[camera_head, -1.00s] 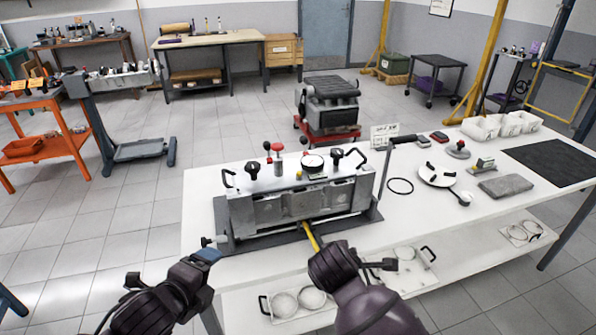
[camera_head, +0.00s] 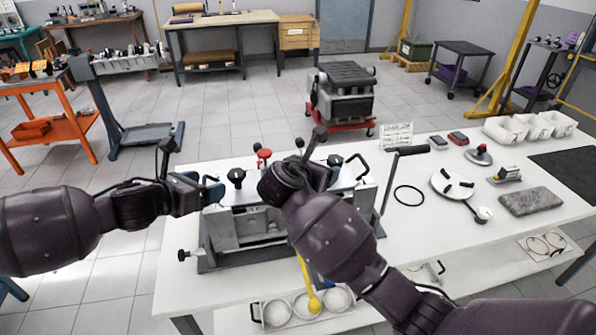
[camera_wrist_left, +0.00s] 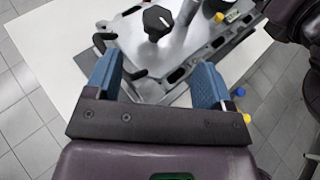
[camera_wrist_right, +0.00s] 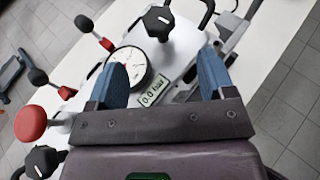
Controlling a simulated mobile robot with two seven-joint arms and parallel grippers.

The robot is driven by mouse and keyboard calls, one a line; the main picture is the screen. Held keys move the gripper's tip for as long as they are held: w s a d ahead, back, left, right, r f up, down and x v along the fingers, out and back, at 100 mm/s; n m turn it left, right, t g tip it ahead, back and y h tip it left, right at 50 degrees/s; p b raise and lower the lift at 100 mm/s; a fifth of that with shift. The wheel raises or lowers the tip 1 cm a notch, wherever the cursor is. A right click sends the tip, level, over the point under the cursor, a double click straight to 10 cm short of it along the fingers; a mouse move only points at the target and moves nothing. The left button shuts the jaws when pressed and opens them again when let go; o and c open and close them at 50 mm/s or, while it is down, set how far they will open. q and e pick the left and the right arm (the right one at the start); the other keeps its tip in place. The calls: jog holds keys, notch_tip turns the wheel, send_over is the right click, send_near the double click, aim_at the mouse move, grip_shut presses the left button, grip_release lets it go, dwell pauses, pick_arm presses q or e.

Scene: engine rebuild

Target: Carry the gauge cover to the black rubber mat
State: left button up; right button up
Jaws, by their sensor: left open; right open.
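The gauge cover (camera_head: 262,190) is a pale plate with black knobs, a red-topped valve and black end handles. It sits on the grey engine fixture (camera_head: 225,235). Its round gauge (camera_wrist_right: 128,66) and a "0.0 bar" display (camera_wrist_right: 154,91) show in the right wrist view; my right arm hides the gauge in the head view. My left gripper (camera_head: 208,190) is open above the cover's left end, with a black handle (camera_wrist_left: 88,62) beside one finger. My right gripper (camera_wrist_right: 165,82) is open above the gauge area, holding nothing. The black rubber mat (camera_head: 572,168) lies at the table's far right.
Between fixture and mat lie a black ring (camera_head: 408,195), a white disc tool (camera_head: 452,186), a grey slab (camera_head: 530,201) and small tools. White bins (camera_head: 530,126) stand behind. The mat looks bare.

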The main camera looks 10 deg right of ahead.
aim_at(234, 174)
pick_arm(q)
jog(key=shift+w+r, duration=0.15)
jog(key=shift+w, duration=0.1)
jog(key=shift+s, duration=0.1)
pick_arm(e)
jog(key=shift+w+r, duration=0.1)
jog(key=shift+r, duration=0.15)
pick_arm(q)
jog(key=shift+a, duration=0.1)
jog(key=shift+x, duration=5.4)
pick_arm(e)
jog(key=shift+x, duration=5.45)
pick_arm(q)
jog(key=shift+r, duration=0.1)
pick_arm(e)
jog(key=shift+r, duration=0.1)
pick_arm(q)
grip_shut()
pick_arm(e)
grip_shut()
pick_arm(q)
jog(key=shift+r, duration=0.1)
